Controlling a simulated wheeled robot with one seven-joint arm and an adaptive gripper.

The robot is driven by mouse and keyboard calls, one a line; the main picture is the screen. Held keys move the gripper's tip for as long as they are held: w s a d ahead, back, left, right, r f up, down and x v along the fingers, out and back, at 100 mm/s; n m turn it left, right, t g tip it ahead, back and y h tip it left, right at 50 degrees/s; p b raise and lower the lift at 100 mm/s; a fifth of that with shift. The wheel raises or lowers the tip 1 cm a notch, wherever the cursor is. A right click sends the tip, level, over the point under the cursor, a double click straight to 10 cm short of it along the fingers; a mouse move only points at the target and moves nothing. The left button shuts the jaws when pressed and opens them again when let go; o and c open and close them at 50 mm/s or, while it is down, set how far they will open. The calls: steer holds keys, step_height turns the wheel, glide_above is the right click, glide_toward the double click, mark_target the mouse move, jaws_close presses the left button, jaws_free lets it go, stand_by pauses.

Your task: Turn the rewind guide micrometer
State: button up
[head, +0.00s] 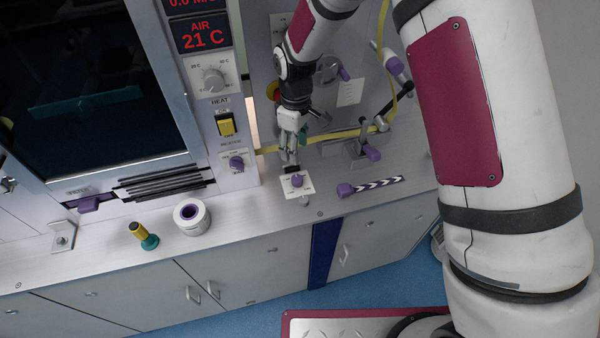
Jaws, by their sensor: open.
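My gripper (289,158) points down over the bench, open and empty, just above and behind a small white plate with a purple knob (297,181). A small gap seems to lie between the fingertips and that knob. To the right, a metal guide stand (360,135) has the yellow strip passing at it and a purple thimble (371,153) low on its front right. That thimble looks like the rewind guide micrometer, but no label is readable. My gripper is to its left, apart from it. Its scale is too small to read.
The yellow strip (325,138) runs behind my gripper. A purple-ended chevron bar (375,186) lies at the bench's right front. The oven panel with a yellow switch (226,125) stands close left.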

mark_target(297, 178)
step_height(297, 178, down, 13)
steer(key=shift+r+p, duration=0.15)
steer(key=shift+p, duration=0.65)
steer(key=shift+c, duration=0.2)
jaws_close()
